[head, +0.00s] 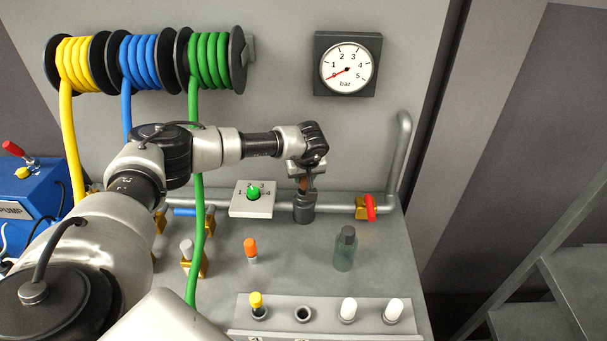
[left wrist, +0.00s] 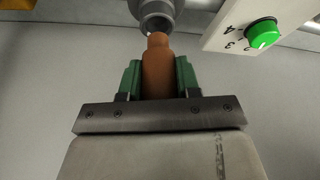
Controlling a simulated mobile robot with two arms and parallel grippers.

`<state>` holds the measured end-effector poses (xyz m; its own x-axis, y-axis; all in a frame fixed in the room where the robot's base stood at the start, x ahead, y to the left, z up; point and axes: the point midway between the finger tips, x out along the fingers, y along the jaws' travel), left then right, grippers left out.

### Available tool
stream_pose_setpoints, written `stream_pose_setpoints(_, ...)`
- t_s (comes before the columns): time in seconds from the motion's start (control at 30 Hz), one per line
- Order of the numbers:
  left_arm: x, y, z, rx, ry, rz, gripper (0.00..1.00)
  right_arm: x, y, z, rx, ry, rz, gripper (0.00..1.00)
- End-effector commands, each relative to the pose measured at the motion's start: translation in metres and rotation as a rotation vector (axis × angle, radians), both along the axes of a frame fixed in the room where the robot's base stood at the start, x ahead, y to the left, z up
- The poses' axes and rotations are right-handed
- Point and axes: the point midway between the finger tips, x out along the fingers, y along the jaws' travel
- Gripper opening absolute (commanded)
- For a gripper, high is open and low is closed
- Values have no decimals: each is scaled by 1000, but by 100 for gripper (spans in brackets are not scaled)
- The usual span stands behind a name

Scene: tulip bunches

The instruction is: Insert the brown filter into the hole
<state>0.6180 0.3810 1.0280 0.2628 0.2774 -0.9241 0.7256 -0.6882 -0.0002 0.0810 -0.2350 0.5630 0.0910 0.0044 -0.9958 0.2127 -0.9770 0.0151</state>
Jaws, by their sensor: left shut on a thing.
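The brown filter (left wrist: 157,68) is upright in the left wrist view, held between the green fingers of my left gripper (left wrist: 158,80). In the head view my left gripper (head: 305,176) is shut on it, and only a small part of the filter shows. The hole is the round opening of the dark grey pipe fitting (left wrist: 155,14). The filter's narrow tip is right at the edge of this opening in the left wrist view. I cannot tell whether they touch. In the head view the fitting (head: 304,208) sits directly below my gripper.
A dial box with a green knob (head: 254,192) stands close left of the fitting; a red-handled valve (head: 369,207) is to its right. A dark-topped translucent container (head: 345,250), an orange-capped piece (head: 250,249) and a holder rail (head: 275,313) stand in front. A green hose (head: 197,240) hangs by my arm.

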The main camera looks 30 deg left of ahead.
Motion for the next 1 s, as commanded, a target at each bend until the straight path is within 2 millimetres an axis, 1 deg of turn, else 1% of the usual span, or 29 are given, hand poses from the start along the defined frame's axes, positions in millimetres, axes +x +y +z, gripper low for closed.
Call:
stream_pose_setpoints(0.63,0,0,38,0,-1,1,9,-1,-1,25,-2,1,1,43)
stream_pose_setpoints(1.0,0,0,39,0,0,-1,9,-1,-1,25,-2,1,1,43)
